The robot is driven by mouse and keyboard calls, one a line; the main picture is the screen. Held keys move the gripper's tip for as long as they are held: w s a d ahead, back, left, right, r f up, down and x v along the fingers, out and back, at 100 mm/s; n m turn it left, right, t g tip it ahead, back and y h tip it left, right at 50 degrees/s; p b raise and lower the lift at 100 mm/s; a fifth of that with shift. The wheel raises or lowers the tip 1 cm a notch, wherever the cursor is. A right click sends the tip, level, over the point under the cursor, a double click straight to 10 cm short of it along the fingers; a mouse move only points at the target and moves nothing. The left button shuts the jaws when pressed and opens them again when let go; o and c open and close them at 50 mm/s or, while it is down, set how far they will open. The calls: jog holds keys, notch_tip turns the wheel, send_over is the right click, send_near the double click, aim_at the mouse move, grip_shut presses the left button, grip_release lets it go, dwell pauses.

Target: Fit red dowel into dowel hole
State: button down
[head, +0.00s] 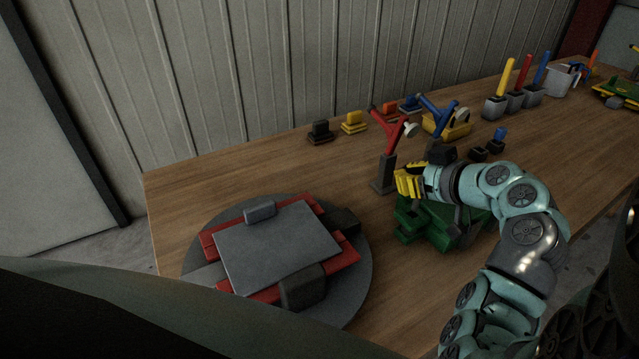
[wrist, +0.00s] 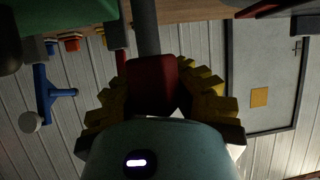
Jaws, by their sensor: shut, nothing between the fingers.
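A red upright dowel (head: 524,74) stands in a grey block between a yellow and a blue dowel at the back right in the head view. My gripper (head: 402,183) has yellow fingers and is shut and empty, left of the dowels and well short of them. It is beside a grey post (head: 386,172) topped by a red Y-shaped piece (head: 388,130). In the wrist view, a dark red part (wrist: 152,82) and a grey post (wrist: 145,28) show between the yellow fingers. I cannot make out the dowel hole.
A green block assembly (head: 432,222) lies under my gripper. A round grey turntable (head: 355,295) with a red and grey fixture is at the left. Several coloured blocks, a blue Y-shaped piece (head: 434,113) and a white bin (head: 556,84) stand behind.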

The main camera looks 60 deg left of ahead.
aim_at(405, 208)
jog(key=shift+f+b, duration=2.6)
jog(key=shift+b, duration=0.15)
jog(key=c, duration=1.1)
grip_release()
jog(key=shift+o, duration=0.2)
jog(key=shift+w+d+r, duration=0.1)
jog(key=shift+d+r, duration=0.25)
jog(key=shift+d, duration=0.1)
jog(key=v, duration=1.1)
jog(key=shift+s, duration=0.2)
